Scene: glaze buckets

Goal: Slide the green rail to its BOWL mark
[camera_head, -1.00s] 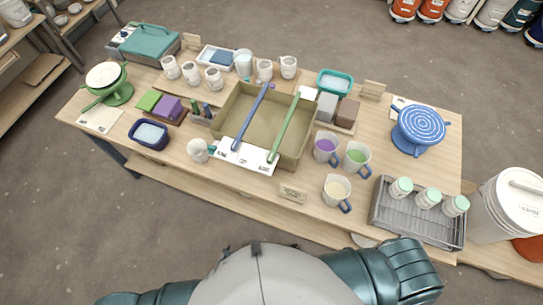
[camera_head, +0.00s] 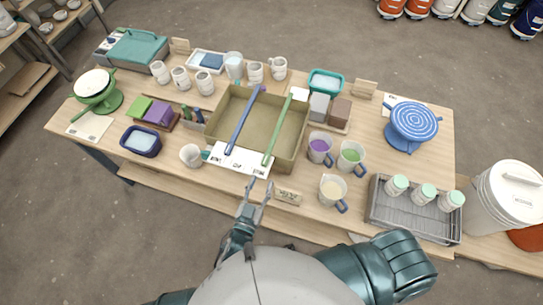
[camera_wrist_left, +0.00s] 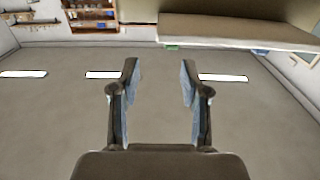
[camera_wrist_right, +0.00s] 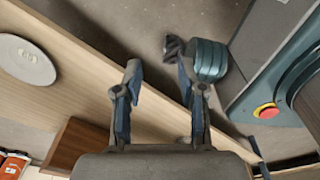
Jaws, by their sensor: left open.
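The green rail (camera_head: 277,130) lies front to back across the tan open basin (camera_head: 303,147), on its right part. A blue-violet rail (camera_head: 244,120) lies to its left, slanting. Their front ends reach a white marked strip (camera_head: 238,158) at the basin's front; its lettering is too small to read surely, so I cannot tell which mark is BOWL. My left gripper (camera_head: 261,187) is open and empty, just in front of the table edge below the strip. It shows open in its wrist view (camera_wrist_left: 158,65). My right gripper (camera_wrist_right: 156,62) is open and empty in its wrist view, outside the head view.
A small sign (camera_head: 288,197) stands at the front edge, right of my left gripper. Cups of purple (camera_head: 319,148), green (camera_head: 351,157) and cream (camera_head: 332,190) glaze stand right of the basin. A wire rack (camera_head: 408,218) is at right.

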